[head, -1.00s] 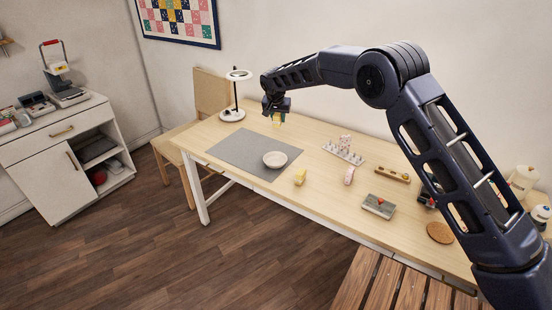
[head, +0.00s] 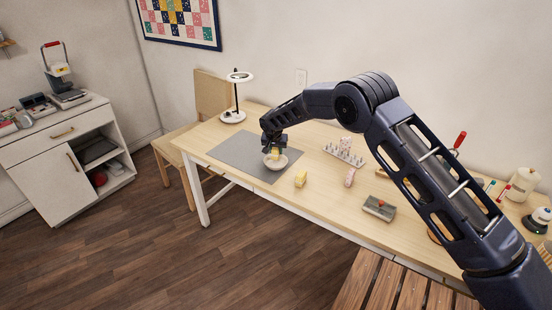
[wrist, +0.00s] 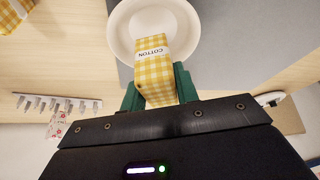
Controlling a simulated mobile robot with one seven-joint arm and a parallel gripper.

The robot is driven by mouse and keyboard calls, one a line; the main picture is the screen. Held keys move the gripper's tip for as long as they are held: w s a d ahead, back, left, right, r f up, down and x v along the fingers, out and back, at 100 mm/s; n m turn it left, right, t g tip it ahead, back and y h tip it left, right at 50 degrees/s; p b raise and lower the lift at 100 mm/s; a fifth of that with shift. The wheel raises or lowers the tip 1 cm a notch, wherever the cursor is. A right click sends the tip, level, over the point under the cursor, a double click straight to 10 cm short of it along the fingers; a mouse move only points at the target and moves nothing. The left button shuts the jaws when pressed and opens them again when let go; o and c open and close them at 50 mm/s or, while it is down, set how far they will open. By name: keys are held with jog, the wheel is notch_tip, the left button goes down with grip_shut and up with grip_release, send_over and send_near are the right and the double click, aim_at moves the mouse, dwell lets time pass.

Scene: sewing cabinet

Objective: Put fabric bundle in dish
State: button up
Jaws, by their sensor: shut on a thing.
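The fabric bundle (wrist: 158,70) is a yellow-and-white checked block with a white band reading COTTON. My gripper (wrist: 160,90) is shut on it, with a green finger on each side. In the head view the bundle (head: 275,153) shows below my gripper (head: 274,145), at the dish (head: 284,164). The dish is a round cream bowl on the grey mat; in the wrist view the dish (wrist: 122,28) lies behind the bundle's far end. I cannot tell whether the bundle touches the dish.
A second yellow bundle (head: 301,178) stands on the table right of the dish. A spool rack (head: 344,153), a pink patterned item (head: 350,177) and a grey box (head: 379,208) are farther right. A ring lamp (head: 236,100) stands at the back left. The grey mat (head: 235,158) is mostly clear.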

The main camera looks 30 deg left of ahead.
aim_at(276, 157)
jog(key=shift+f, duration=2.15)
jog(key=shift+f, duration=0.1)
jog(key=o, duration=0.9)
jog(key=shift+o, duration=0.2)
jog(key=v, duration=1.2)
